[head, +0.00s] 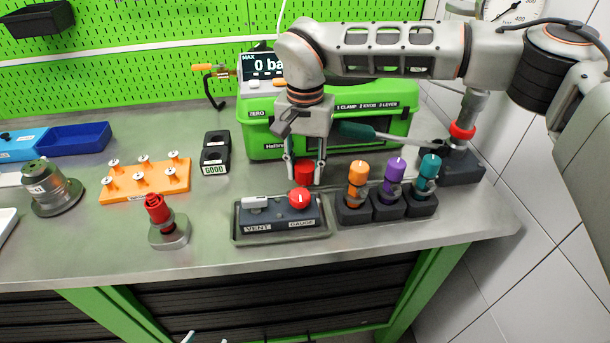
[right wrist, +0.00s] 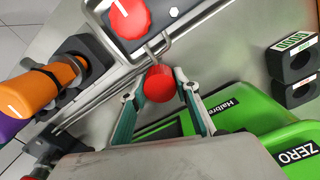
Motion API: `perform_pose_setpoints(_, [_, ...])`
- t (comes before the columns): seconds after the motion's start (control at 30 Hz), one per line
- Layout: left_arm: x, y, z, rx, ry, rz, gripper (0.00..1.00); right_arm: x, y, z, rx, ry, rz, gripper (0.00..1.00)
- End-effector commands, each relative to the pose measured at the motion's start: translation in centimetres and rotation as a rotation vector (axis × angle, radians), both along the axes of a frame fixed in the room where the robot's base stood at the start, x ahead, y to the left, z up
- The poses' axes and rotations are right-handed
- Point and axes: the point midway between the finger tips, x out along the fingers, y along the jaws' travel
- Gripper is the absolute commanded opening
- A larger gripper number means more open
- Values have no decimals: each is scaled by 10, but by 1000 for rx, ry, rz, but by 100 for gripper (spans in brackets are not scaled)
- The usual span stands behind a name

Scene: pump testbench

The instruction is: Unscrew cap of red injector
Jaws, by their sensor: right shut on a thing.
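The red injector (head: 157,209) stands upright in a grey holder (head: 169,234) at the front left of the bench. Its red top is narrow and stepped. My right gripper (head: 304,174) is shut on a red cylindrical cap (head: 304,171), apart from the injector, above the bench behind the vent and gauge panel. In the right wrist view the red cap (right wrist: 159,84) sits between the two fingertips (right wrist: 160,92). Small pale tips at the bottom edge of the head view look like my left gripper (head: 205,340); most of it is out of frame.
The vent and gauge panel (head: 281,229) with a red knob (head: 299,198) lies in front of the right gripper. Orange, purple and teal injectors (head: 358,178) stand to its right. The green tester (head: 330,138) is behind. An orange rack (head: 145,184) is at left. Bench between holder and panel is clear.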

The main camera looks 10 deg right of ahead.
Motion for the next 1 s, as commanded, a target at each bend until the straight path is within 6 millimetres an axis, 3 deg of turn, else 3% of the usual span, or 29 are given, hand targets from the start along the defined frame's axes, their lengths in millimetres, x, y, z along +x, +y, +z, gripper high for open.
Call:
perform_pose_setpoints(0.13, [0,0,-1,0,1,0,49,-1,0,-21,1,3,1,5])
perform_pose_setpoints(0.53, [0,0,-2,0,1,0,49,0,0,-26,-1,1,0,5])
perform_pose_setpoints(0.57, [0,0,-2,0,1,0,49,0,0,-26,0,0,0,35])
perform_pose_setpoints(0.6, [0,0,-1,0,1,0,49,0,0,-26,0,0,0,46])
perform_pose_setpoints(1.0, [0,0,-1,0,1,0,49,0,0,-23,0,-1,0,47])
